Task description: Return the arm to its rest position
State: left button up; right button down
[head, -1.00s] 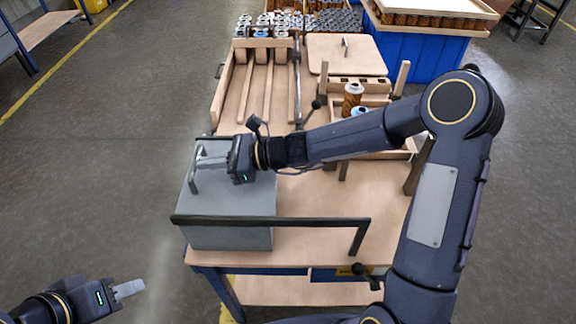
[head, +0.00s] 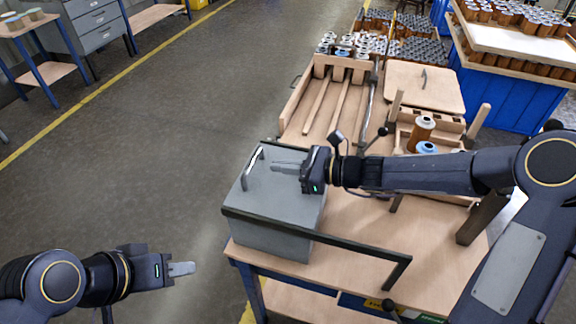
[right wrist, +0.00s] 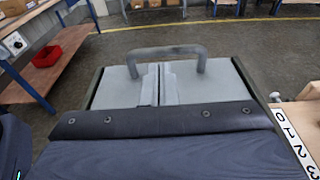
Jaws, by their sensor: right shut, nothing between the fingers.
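My right arm (head: 420,172) reaches in from the right across the bench. My right gripper (head: 288,166) is shut and empty, above the lid of a grey box (head: 275,215) at the bench's left front. Its fingers (right wrist: 158,85) show in the right wrist view, side by side, with the box's handle (right wrist: 165,50) beyond them. In the head view the handle (head: 252,165) stands to the left of the fingertips, apart from them. My left gripper (head: 182,268) is at the lower left over the floor, away from the bench; its fingers look together, with nothing between them.
A dark bar (head: 300,238) runs along the box's front and over the bench (head: 350,240). Wooden lanes (head: 325,105) lie behind the box. Two cartridges (head: 421,132) stand by a rack under my right arm. Open floor (head: 130,190) lies left of the bench.

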jog(key=v, duration=0.9)
jog(key=shift+d, duration=0.15)
jog(key=s+d+n+h, duration=0.5)
jog(key=s+d+n, duration=0.2)
jog(key=s, duration=0.5)
jog(key=s+d+n+t+h, duration=0.1)
jog(key=s+d+n+h, duration=0.5)
jog(key=s+n, duration=0.6)
jog(key=shift+d, duration=0.6)
jog(key=shift+f, duration=0.1)
